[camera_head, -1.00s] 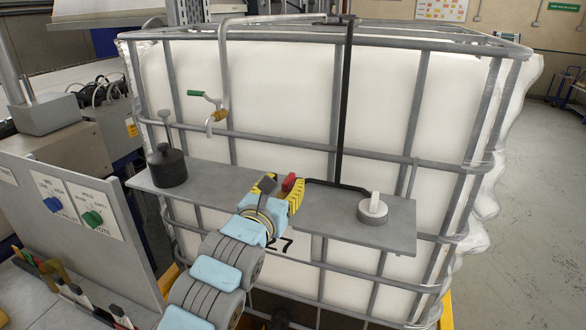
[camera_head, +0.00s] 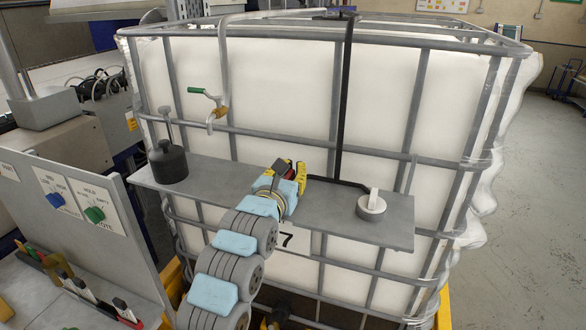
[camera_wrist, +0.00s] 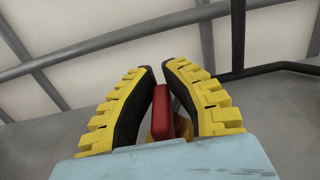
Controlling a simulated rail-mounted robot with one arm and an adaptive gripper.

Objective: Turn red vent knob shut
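The red vent knob (camera_wrist: 165,108) stands between my two yellow fingers with black pads in the wrist view. My gripper (camera_wrist: 159,80) is closed in around it, with the pads against or very near its sides. In the head view my gripper (camera_head: 290,168) is over the middle of the grey shelf (camera_head: 335,215) on the front of the caged white tank. There the fingers hide most of the knob. Its base and exact turn angle cannot be made out.
A round grey knob with a white handle (camera_head: 372,205) is on the shelf at right. A black cylinder with a stem (camera_head: 168,162) stands at left. A black rod rises behind my gripper. A green-handled tap (camera_head: 214,100) hangs above. A control panel (camera_head: 75,220) is at left.

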